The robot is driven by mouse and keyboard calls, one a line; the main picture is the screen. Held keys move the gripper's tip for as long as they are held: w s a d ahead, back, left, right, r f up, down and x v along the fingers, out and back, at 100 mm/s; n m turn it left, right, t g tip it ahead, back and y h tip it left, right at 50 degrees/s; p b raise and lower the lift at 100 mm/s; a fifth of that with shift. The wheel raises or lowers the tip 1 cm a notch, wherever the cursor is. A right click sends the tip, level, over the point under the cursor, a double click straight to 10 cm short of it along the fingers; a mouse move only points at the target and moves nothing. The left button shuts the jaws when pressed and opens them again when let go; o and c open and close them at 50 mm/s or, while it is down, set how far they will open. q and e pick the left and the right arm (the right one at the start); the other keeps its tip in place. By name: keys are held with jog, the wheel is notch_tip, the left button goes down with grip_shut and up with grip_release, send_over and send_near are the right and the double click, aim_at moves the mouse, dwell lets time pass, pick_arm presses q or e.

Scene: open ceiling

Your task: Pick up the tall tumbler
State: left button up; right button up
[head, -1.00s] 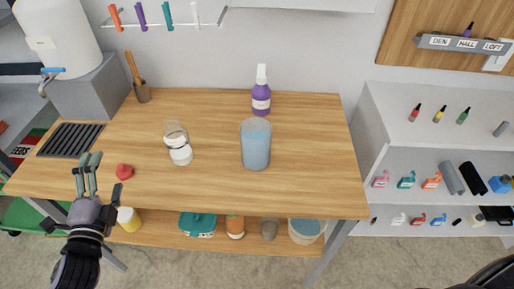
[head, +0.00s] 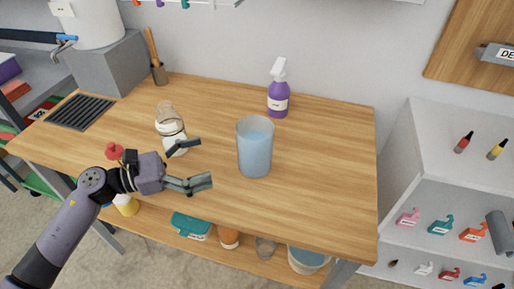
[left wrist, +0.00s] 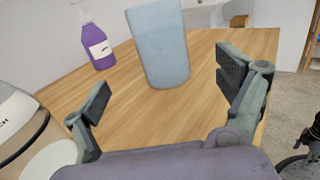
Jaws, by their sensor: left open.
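The left gripper's two spread fingers also show in the left wrist view (left wrist: 165,92). My right gripper is not in view.
A purple spray bottle (head: 278,95) stands behind the tumbler. A red object (head: 114,151) is near the left forearm. The table right of the tumbler is clear.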

aim_at(255, 145)
pick_arm(q)
jog(key=x, duration=0.3)
jog(key=p+x, duration=0.1)
jog(key=shift+d+r, duration=0.25)
jog(key=shift+x, duration=1.2)
jog(key=shift+w+d+f+p, duration=0.15)
jog(key=shift+d+p, duration=0.15)
jog(key=shift+d, duration=0.1)
jog(key=p+x, duration=0.1)
jog(key=x, duration=0.3)
jog(key=shift+w+d, duration=0.1)
jog(key=shift+d, duration=0.3)
jog(key=shift+w+d, duration=0.1)
jog(key=shift+d, duration=0.2)
jog(key=c, duration=1.6)
jog(key=shift+c, duration=0.6)
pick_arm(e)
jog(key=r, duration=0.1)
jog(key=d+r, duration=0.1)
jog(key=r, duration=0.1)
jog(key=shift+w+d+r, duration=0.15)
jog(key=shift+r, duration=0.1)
